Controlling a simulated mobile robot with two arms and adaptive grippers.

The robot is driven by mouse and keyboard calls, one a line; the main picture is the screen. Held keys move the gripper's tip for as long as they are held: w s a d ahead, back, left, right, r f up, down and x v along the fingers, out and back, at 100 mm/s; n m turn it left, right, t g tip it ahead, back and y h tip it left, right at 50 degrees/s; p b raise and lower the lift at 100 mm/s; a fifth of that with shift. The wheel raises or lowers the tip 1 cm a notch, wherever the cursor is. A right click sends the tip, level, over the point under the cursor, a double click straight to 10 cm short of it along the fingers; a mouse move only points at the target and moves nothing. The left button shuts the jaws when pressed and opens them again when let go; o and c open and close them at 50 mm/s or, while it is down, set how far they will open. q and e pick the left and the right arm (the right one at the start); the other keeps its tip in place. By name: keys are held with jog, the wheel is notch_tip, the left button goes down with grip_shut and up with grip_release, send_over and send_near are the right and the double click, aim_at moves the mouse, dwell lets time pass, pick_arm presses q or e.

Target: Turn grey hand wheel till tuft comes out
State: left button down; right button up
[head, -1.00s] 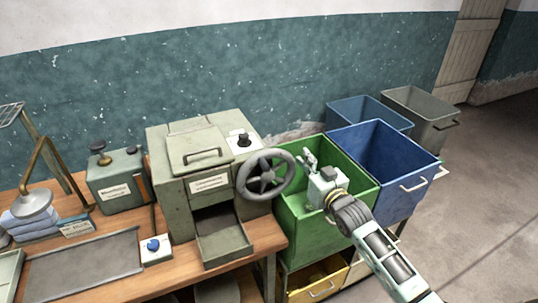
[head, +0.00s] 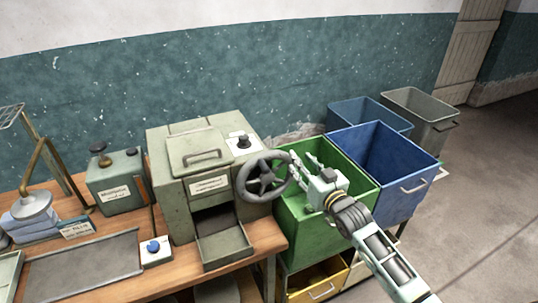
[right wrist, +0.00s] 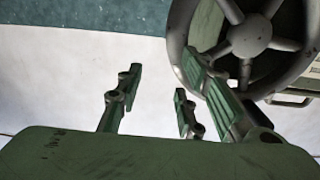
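The grey hand wheel (head: 263,176) is on the right side of a grey-green machine (head: 178,195). It has a round rim and several spokes. My right gripper (head: 302,160) is open and empty just right of the wheel, above the green bin. In the right wrist view the gripper's fingers (right wrist: 165,88) are spread, and the right one overlaps the rim of the wheel (right wrist: 250,38). I cannot tell whether it touches the rim. The machine's front tray (head: 224,240) looks empty, and no tuft shows. My left gripper is out of view.
A green bin (head: 306,232) and a blue bin (head: 390,205) stand right of the bench (head: 180,277). Another blue bin (head: 372,110) and a grey bin (head: 437,128) are behind. The floor at right is clear.

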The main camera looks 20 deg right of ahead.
jog(key=s+p, duration=0.4)
jog(key=s, duration=0.4)
jog(key=shift+d, duration=0.1)
dwell(0.7)
